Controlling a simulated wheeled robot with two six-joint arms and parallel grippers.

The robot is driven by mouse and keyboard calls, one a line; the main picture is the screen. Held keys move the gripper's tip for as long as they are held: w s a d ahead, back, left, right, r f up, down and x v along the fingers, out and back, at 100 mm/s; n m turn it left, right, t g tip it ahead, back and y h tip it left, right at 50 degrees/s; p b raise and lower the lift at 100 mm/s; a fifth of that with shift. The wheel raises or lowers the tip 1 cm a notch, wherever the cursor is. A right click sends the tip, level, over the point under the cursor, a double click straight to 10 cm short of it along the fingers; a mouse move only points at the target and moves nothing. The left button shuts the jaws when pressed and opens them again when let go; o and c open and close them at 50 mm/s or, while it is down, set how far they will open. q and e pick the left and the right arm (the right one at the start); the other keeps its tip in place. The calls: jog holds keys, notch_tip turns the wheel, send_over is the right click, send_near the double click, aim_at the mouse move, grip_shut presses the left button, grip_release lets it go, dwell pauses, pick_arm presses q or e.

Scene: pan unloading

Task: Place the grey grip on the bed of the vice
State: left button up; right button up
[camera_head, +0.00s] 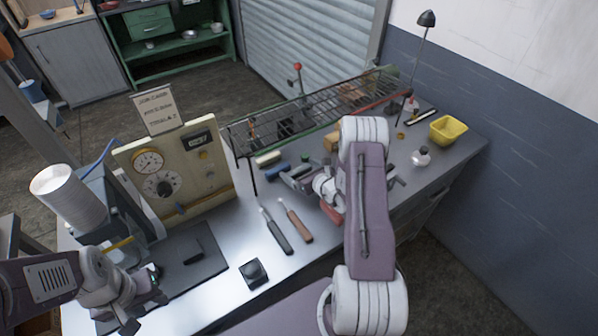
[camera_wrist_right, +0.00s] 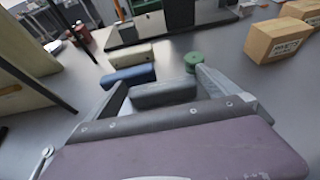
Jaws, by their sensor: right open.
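The grey grip (camera_wrist_right: 165,92) is a dark grey bar lying on the bench. In the right wrist view it lies between the spread fingers of my right gripper (camera_wrist_right: 168,88), which is open. In the head view my right gripper (camera_head: 297,176) is low over the bench near the wire rack. A blue grip (camera_wrist_right: 130,76) and a beige grip (camera_wrist_right: 125,54) lie just beyond. My left gripper (camera_head: 143,308) is at the lower left, its fingers apart and empty. I cannot clearly make out the vice; a red part (camera_head: 332,214) shows partly hidden beside my right arm.
A green round piece (camera_wrist_right: 191,62) stands close by the right finger, with a cardboard box (camera_wrist_right: 279,38) beyond. A wire rack (camera_head: 300,108) runs along the back. Two handled tools (camera_head: 285,226), a dark mat (camera_head: 210,268) and a gauge panel (camera_head: 215,165) are to the left.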

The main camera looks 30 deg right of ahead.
aim_at(300, 170)
jog(key=shift+f, duration=0.1)
jog(key=c, duration=1.3)
jog(key=shift+r, duration=0.5)
notch_tip(300, 170, up, 3)
jog(key=shift+w+d+f+b, duration=0.1)
jog(key=shift+b, duration=0.25)
jog(key=s+d+r, duration=0.1)
jog(key=s+r, duration=0.1)
jog(key=s, duration=0.1)
jog(key=s+d+r, duration=0.2)
jog(key=s+r, duration=0.1)
jog(key=s, duration=0.1)
jog(key=s+d+r+b, duration=0.1)
jog(key=s+d+r, duration=0.1)
jog(key=s, duration=0.1)
jog(key=shift+s+d+r, duration=0.15)
jog(key=shift+s, duration=0.1)
